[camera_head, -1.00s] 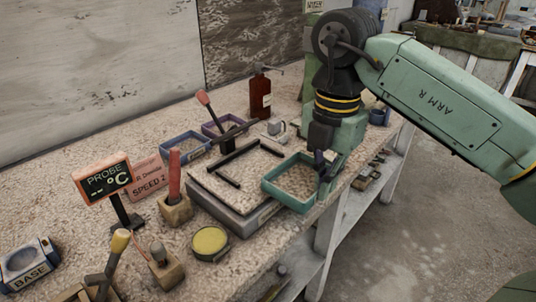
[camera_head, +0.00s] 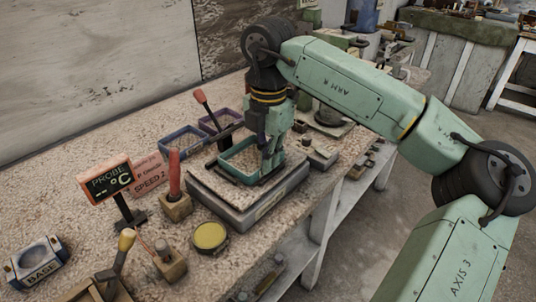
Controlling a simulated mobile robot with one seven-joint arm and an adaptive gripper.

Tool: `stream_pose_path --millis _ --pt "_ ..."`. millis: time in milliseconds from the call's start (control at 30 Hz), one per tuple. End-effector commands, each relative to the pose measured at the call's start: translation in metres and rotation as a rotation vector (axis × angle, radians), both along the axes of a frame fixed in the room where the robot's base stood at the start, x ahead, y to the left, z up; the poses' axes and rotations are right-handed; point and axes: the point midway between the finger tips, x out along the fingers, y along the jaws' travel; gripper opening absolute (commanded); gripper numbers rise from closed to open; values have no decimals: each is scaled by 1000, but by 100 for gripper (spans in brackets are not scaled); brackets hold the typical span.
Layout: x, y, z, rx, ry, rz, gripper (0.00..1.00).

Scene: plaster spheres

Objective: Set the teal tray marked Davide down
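The teal tray (camera_head: 236,174) is an open, shallow box over the far part of a low grey platform (camera_head: 243,208) with a speckled top. I cannot tell whether its base touches the top or hangs just above it. No name can be read on the tray. My gripper (camera_head: 268,172) points down at the tray's right side and appears shut on its right wall. The fingertips are small and partly merge with the tray, and the arm hides what lies behind.
A blue tray (camera_head: 181,147) and a purple tray stand behind. A red-knobbed lever (camera_head: 201,98) rises close to the teal tray's left. A yellow-topped tin (camera_head: 209,236), a red-handled block (camera_head: 174,183) and a probe display (camera_head: 109,181) stand in front and left.

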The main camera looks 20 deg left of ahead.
Motion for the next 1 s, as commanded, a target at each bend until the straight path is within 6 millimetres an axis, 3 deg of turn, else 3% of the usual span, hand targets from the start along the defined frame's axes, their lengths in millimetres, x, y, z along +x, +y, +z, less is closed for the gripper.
stream_pose_path --millis 233,600,1000 --pt "0 0 -5 0 -1 0 0" --pt "0 0 -3 0 0 1 25" --pt "0 0 4 -1 -2 1 25"
